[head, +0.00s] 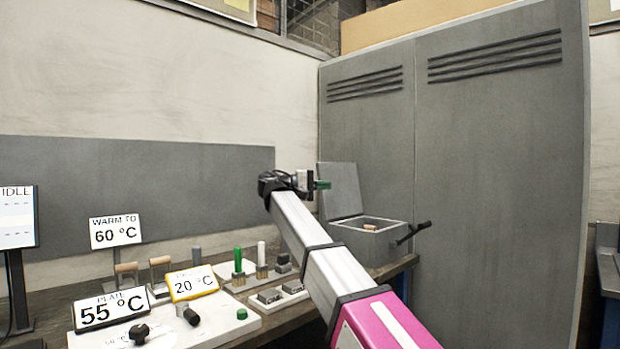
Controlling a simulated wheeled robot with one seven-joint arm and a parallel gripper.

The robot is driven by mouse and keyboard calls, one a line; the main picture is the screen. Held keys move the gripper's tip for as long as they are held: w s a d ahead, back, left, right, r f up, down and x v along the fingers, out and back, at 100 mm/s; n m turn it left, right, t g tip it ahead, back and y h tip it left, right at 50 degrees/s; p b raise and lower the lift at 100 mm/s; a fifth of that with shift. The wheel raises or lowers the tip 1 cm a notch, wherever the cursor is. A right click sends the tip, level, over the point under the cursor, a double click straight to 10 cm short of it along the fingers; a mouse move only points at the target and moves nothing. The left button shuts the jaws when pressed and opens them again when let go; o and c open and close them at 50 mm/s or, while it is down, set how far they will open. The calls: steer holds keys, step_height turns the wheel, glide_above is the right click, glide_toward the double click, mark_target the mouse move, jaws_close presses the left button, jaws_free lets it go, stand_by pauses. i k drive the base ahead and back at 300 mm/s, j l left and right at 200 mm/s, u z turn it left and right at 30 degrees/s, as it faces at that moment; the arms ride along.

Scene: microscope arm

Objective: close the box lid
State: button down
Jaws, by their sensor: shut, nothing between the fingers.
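A grey box (372,243) stands at the right end of the bench, against the tall grey cabinet. Its lid (343,190) is open and stands nearly upright at the back of the box. A small tan object (370,227) shows inside the box. A dark handle (414,232) sticks out from the box's right side. My gripper (322,185) is shut and empty, with its green fingertips pointing right. In the picture it overlaps the lid's left edge; I cannot tell whether it touches the lid. My arm hides part of the bench left of the box.
Left on the bench are a white plate unit (215,325) with knobs, temperature signs such as the yellow-framed one (193,283), and blocks with green and white pegs (238,262). The tall grey cabinet (480,180) stands close behind and right of the box.

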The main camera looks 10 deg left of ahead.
mark_target(344, 199)
steer(key=i+j, duration=1.4)
steer(key=i, duration=0.2)
